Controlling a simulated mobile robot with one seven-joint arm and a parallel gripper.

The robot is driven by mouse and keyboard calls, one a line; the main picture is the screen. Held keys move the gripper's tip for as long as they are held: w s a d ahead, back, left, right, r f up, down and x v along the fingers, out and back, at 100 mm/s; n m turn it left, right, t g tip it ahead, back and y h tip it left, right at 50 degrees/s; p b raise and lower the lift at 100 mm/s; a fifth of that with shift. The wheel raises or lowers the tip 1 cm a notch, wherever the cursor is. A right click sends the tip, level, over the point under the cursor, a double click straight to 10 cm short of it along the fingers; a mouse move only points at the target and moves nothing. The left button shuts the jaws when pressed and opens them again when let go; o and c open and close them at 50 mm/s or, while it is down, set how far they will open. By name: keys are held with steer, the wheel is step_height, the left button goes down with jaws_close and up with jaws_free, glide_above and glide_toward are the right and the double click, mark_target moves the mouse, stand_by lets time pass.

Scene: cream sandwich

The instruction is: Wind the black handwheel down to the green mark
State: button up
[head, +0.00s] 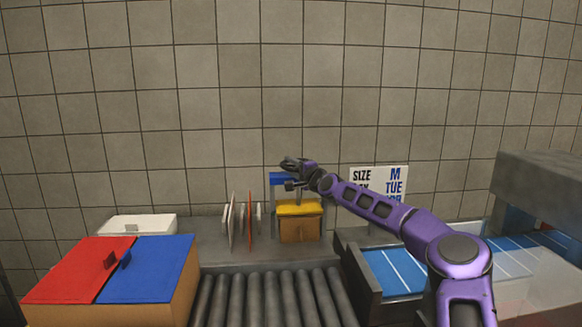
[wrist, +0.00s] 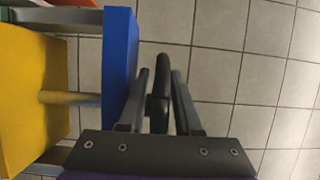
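The black handwheel (wrist: 160,75) shows nearly edge-on in the wrist view, beside the blue crossbeam (wrist: 120,65) of a press. A grey shaft (wrist: 70,98) runs from the beam to a yellow plate (wrist: 30,95). My gripper (wrist: 160,82) is open, with one finger on each side of the wheel and a narrow gap showing on both sides. In the head view my gripper (head: 291,175) is at the top of the press, above the yellow plate (head: 298,208) and an orange-brown block (head: 298,231). I cannot make out the green mark.
Upright discs (head: 240,222) stand just left of the press. A box with red (head: 75,268) and blue (head: 148,265) lids, and a white box (head: 135,224), are farther left. Rollers (head: 270,298) lie in front; a blue-floored tray (head: 395,272) and a sign (head: 379,182) are right.

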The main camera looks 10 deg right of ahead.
jaws_close()
steer(key=shift+w+a+r+m+t+h+p, duration=0.15)
steer(key=shift+m+t+h+p, duration=0.15)
steer(key=shift+m+h+p, duration=0.35)
steer(key=shift+r+m+h+p, duration=0.1)
steer(key=shift+m+h+p, duration=0.3)
steer(key=shift+h, duration=0.45)
steer(key=m+h+p, duration=0.2)
steer(key=h, duration=0.1)
steer(key=w+m+h+p, duration=0.1)
steer(key=m+h+p, duration=0.1)
steer(key=h, duration=0.1)
steer(key=shift+t+h, duration=0.3)
steer(key=m+h, duration=0.1)
steer(key=h, duration=0.1)
steer(key=m+g+h+p, duration=0.1)
steer(key=m+h, duration=0.1)
steer(key=w+m+g+h+p, duration=0.1)
steer(key=h, duration=0.1)
steer(key=shift+d+f, duration=0.2)
steer(key=shift+d, duration=0.15)
steer(key=shift+m+g+h+p, duration=0.3)
steer(key=shift+m+h, duration=0.15)
steer(key=shift+h, duration=0.05)
jaws_free()
steer(key=shift+s, duration=0.1)
